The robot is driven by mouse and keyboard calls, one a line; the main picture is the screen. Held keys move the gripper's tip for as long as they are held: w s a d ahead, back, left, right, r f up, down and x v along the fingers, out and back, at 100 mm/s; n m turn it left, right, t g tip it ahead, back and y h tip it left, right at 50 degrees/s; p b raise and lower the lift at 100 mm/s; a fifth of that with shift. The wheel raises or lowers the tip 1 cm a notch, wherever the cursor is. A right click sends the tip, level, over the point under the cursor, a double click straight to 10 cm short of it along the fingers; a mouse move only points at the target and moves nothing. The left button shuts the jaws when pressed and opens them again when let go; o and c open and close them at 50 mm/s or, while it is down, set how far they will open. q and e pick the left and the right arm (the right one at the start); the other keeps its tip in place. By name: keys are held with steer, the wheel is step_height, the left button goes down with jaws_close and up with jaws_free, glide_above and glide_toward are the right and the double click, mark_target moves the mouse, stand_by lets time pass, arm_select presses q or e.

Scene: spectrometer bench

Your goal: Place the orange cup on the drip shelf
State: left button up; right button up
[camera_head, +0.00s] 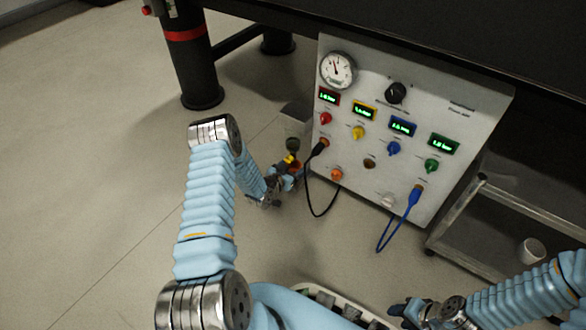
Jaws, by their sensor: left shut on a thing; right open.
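My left gripper (289,177) is shut on a small orange thing (295,165), which I take for the orange cup. The fingers hide most of it, so its tilt cannot be told. It is at the left side of the panel box, just below a dark fitting (292,144) under a grey box. I cannot make out a drip shelf there; the gripper may cover it. My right gripper (402,312) is open and empty at the bottom, low in front of the panel.
The white panel box (460,110) carries a gauge (338,70), coloured knobs and displays. A black cable (310,200) and a blue cable (385,232) hang from its front. A metal cart (465,215) with a white cup (532,250) stands at right. Floor at left is clear.

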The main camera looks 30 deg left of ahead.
arm_select(q)
steer(key=shift+f, duration=0.1)
steer(key=o, duration=1)
steer(key=shift+s+r, duration=0.3)
steer(key=p+v, duration=0.3)
steer(key=v, duration=0.8)
steer(key=s+d+f+n+g+h, duration=0.1)
steer(key=s+d+f+g+h, duration=0.15)
steer(key=d+g, duration=0.7)
steer(key=s+d+r+g, duration=0.1)
steer(key=s+d, duration=0.4)
steer(key=s+d+n+g, duration=0.1)
steer(key=s+d+g, duration=0.1)
steer(key=s+d, duration=0.4)
steer(key=s+d+r+g+h, duration=0.1)
steer(key=s+d, duration=0.4)
steer(key=shift+s+d+r, duration=0.25)
steer(key=shift+s+r, duration=0.05)
steer(key=shift+r, duration=0.05)
